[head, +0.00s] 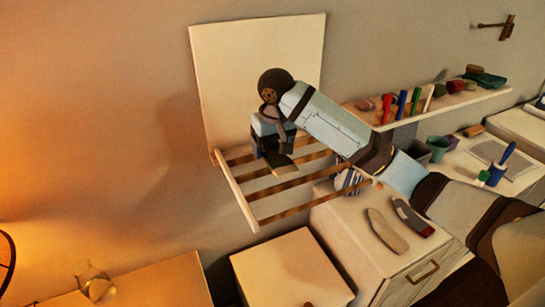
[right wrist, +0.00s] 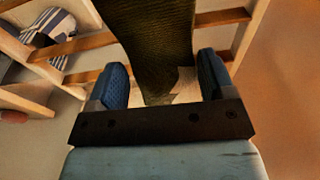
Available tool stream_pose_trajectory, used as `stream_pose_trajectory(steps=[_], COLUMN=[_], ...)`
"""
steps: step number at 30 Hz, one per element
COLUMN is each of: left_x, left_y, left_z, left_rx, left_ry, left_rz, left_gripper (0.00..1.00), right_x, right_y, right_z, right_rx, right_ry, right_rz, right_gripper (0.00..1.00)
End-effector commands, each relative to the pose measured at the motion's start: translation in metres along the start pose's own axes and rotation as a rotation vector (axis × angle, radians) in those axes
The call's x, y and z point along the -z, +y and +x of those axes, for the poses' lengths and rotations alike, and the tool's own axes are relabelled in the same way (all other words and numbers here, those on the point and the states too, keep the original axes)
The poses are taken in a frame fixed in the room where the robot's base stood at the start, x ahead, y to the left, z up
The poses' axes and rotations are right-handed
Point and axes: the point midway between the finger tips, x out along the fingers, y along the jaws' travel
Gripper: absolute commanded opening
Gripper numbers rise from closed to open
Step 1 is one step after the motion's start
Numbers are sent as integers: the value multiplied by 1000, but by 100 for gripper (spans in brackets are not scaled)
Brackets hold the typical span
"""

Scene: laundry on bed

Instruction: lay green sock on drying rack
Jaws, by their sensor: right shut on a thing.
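The drying rack (head: 247,210) has wooden slats in a pale frame and stands out from a pale panel on the wall. My right gripper (head: 275,148) is over the rack's slats, towards the panel side. In the right wrist view, the right gripper (right wrist: 162,85) is shut on the green sock (right wrist: 155,40), a dark olive ribbed cloth that runs out from between the blue fingers, with slats (right wrist: 222,17) behind it. In the head view the sock is mostly hidden by the gripper, and I cannot tell whether it touches the slats. My left gripper is not in view.
A blue-and-white striped cloth (head: 347,180) is beside the rack's right end. A white cabinet (head: 345,225) with a tan and a dark item on top stands below right. A shelf (head: 440,104) with several colourful items is on the wall. A lamp glows at far left.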

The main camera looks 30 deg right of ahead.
Motion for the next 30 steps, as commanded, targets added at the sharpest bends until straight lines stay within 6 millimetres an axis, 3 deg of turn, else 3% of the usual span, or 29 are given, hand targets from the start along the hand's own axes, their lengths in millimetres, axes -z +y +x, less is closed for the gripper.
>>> stream_pose_trajectory(steps=[7,17,18,21,30], left_x=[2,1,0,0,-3], left_y=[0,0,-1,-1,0], left_z=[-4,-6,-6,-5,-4], left_rx=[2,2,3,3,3], left_ry=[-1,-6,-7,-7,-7], left_rz=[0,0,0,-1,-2], left_gripper=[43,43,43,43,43], right_x=[-5,-5,-5,-5,-4], right_y=[1,0,0,0,0], right_z=[34,36,37,38,33], right_rx=[-2,-1,-1,-1,-1], right_ry=[-4,-2,-1,-1,0], right_rz=[1,1,1,1,0], right_gripper=[53,53,80,100,100])
